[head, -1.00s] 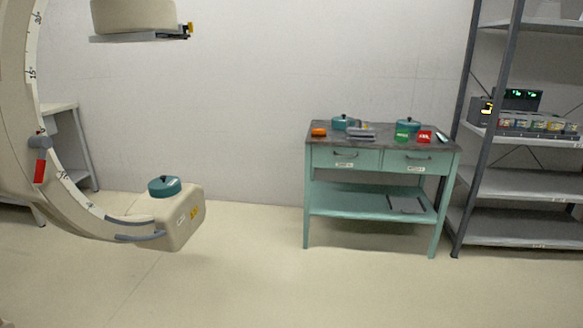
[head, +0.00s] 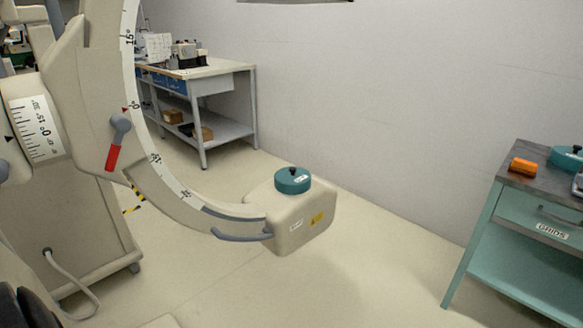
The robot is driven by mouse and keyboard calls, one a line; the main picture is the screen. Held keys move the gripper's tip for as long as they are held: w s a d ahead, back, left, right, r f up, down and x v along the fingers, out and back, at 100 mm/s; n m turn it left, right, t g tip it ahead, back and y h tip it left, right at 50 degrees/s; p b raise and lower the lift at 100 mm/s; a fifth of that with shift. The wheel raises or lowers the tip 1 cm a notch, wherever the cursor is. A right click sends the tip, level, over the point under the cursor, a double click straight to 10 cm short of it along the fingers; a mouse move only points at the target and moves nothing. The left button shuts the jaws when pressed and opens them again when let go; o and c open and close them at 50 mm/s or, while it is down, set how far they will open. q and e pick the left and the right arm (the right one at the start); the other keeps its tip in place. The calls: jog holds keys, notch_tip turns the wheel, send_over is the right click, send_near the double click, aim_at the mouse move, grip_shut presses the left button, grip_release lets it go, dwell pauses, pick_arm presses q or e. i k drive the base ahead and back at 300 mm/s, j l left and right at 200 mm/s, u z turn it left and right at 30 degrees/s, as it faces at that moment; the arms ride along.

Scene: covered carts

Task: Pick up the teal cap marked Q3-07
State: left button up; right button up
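A round teal cap (head: 292,180) with a black knob sits on the beige block (head: 303,222) at the lower end of the curved C-shaped arm (head: 165,185). It has a small white label on its side, too small to read. A second teal cap (head: 565,158) with a black knob is on the dark top of the teal cart (head: 515,181) and is cut by the right edge. No mark on it can be read. I cannot tell which cap is Q3-07. Neither of my grippers is in view.
An orange object (head: 523,166) lies on the cart top, left of the cap there. The cart's drawer carries a label reading GRIDS (head: 552,231). A workbench (head: 205,72) with equipment stands against the back wall. The floor (head: 360,280) between the C-shaped arm and the cart is clear.

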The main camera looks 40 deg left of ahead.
aim_at(290, 180)
jog(key=i+u, duration=0.25)
jog(key=i, duration=0.5)
jog(key=i+l+u, duration=0.1)
jog(key=i+u, duration=0.15)
jog(key=i, duration=0.5)
